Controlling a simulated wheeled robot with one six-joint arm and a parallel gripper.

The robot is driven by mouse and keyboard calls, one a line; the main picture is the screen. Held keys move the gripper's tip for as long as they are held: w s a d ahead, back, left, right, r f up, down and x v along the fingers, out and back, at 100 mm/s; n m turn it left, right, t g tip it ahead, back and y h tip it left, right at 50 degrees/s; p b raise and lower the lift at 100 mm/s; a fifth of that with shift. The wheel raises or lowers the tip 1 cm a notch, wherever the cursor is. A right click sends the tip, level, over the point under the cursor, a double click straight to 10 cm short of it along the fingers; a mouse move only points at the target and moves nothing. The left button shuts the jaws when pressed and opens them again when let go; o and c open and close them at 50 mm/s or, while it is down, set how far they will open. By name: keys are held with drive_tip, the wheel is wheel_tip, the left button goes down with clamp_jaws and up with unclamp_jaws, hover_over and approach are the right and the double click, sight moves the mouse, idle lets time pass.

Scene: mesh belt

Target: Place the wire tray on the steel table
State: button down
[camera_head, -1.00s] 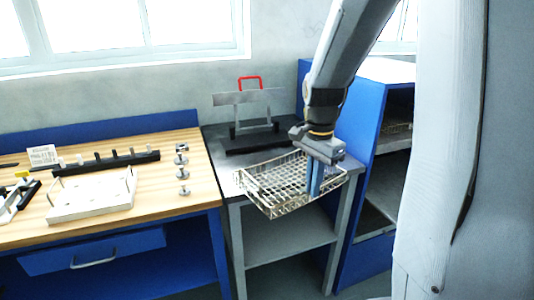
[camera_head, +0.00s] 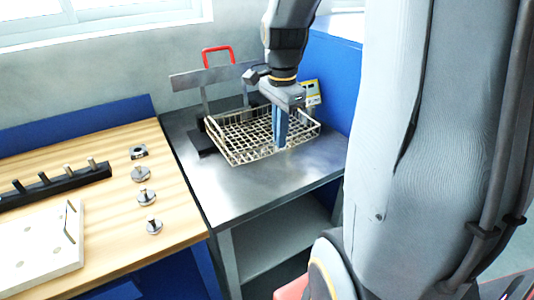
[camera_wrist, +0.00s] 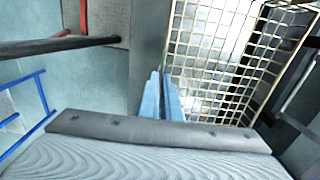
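The wire tray (camera_head: 228,146) is a pale metal mesh basket over the back half of the steel table (camera_head: 245,187). I cannot tell whether its underside touches the tabletop. My gripper (camera_head: 281,146) points down at the tray's near right side, its blue fingers close together on the rim. In the wrist view the blue fingertips (camera_wrist: 162,78) meet the edge of the tray (camera_wrist: 212,72), whose mesh spreads to the right. The exact grip on the wire is small and partly hidden.
A stand with a red handle (camera_head: 217,50) and grey plate is close behind the tray, its black base partly hidden. A blue panel (camera_head: 335,75) rises at the right. The wooden bench (camera_head: 120,205) at left holds metal parts and a white block. The table's front is clear.

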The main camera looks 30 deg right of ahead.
sight(280, 152)
drive_tip(key=shift+f+p, duration=0.55)
drive_tip(key=shift+f, duration=3.4)
drive_tip(key=shift+f, duration=0.1)
drive_tip(key=c, duration=2)
unclamp_jaws()
drive_tip(key=shift+s, duration=0.1)
wheel_tip(280, 152, up, 12)
drive_tip(key=shift+f+b, duration=0.1)
drive_tip(key=shift+b, duration=0.95)
drive_tip(key=s+a+f+n, duration=0.2)
drive_tip(key=a+f+n, duration=0.1)
drive_tip(key=n, duration=0.3)
drive_tip(key=s+a+f+n, duration=0.3)
drive_tip(key=a+f+n, duration=0.1)
drive_tip(key=a+n, duration=0.1)
drive_tip(key=s+a+f+n+t, duration=0.1)
drive_tip(key=s+a+f+n, duration=0.1)
drive_tip(key=a+f+n, duration=0.2)
drive_tip(key=shift+s+a+f+n, duration=0.15)
drive_tip(key=shift+a+n, duration=0.1)
drive_tip(key=shift+n, duration=0.45)
drive_tip(key=shift+s+a+f+n, duration=0.15)
drive_tip(key=shift+a+n, duration=0.1)
drive_tip(key=shift+n, duration=0.45)
